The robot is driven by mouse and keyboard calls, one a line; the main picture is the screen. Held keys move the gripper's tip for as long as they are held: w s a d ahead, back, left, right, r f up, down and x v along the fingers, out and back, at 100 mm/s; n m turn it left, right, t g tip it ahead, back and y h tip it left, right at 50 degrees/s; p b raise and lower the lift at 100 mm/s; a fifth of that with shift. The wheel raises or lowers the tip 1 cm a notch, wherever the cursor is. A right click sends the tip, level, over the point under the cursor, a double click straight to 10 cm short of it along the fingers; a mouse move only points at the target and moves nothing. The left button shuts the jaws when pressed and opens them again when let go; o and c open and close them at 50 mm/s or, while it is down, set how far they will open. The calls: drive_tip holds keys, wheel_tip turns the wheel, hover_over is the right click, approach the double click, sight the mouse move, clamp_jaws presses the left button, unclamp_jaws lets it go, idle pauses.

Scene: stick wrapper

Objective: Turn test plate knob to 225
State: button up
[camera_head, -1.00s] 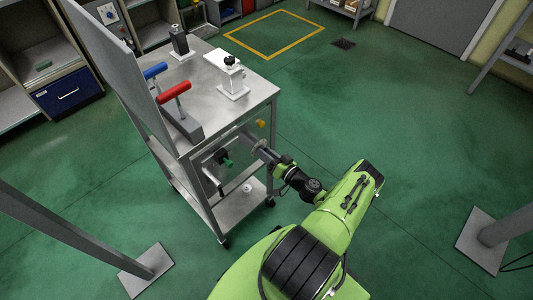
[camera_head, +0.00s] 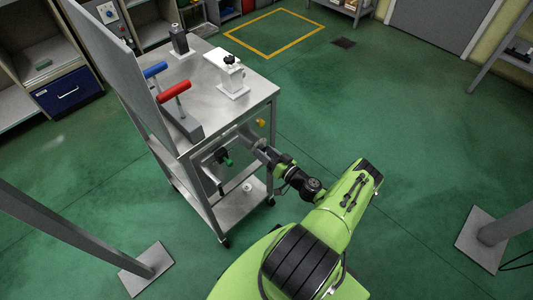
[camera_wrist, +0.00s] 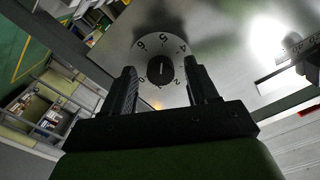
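A round dial knob with a black centre (camera_wrist: 160,69), a white pointer line and a pale numbered ring is on a grey metal plate (camera_wrist: 225,35) in the wrist view. The pointer line looks about upright in the picture. My gripper (camera_wrist: 160,76) is open, with one dark finger on each side of the dial. I cannot tell whether the fingers touch it. In the head view my gripper (camera_head: 259,147) is at the near side of the metal cart, beside a green knob (camera_head: 228,162). The dial face is not clear there.
The cart top (camera_head: 208,95) carries a red handle (camera_head: 174,91), a blue handle (camera_head: 155,70) and a white device (camera_head: 232,78). A yellow knob (camera_head: 261,123) is close to my gripper. A tall grey panel (camera_head: 112,75) stands on the left. The green floor right of the cart is clear.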

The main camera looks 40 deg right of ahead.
drive_tip(key=s+p, duration=0.2)
drive_tip(key=s, duration=1.3)
drive_tip(key=shift+s+d, duration=0.2)
drive_tip(key=shift+s, duration=0.15)
